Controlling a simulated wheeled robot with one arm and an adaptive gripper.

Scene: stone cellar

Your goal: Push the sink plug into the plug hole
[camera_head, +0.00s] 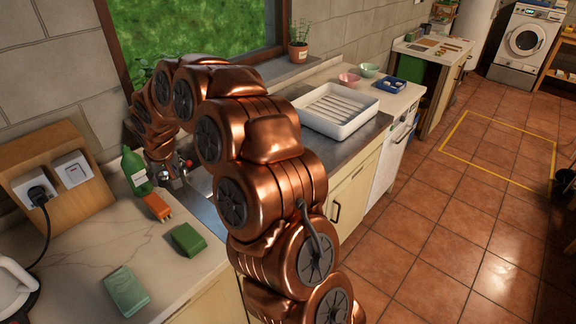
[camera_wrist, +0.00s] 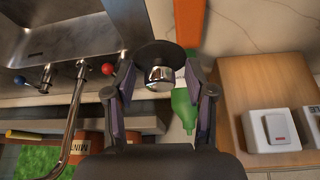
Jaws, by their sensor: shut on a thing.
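The sink plug (camera_wrist: 163,55) is a black disc with a shiny metal knob, seen in the wrist view. My gripper (camera_wrist: 160,82) is shut on it, with the fingers on either side of the knob. The sink (camera_wrist: 75,35) is steel and lies at the upper left of the wrist view, to the left of the held plug. In the head view, a strip of the sink (camera_head: 205,205) shows beside my arm, which covers most of it. I cannot make out the plug hole in either view. The plug is not visible in the head view.
The tap (camera_wrist: 72,115) and its red knob (camera_wrist: 108,69) stand close left of my gripper. A green bottle (camera_wrist: 184,104) is close on the right, by a wooden socket block (camera_wrist: 270,85). A white drying tray (camera_head: 337,108) stands beyond my arm.

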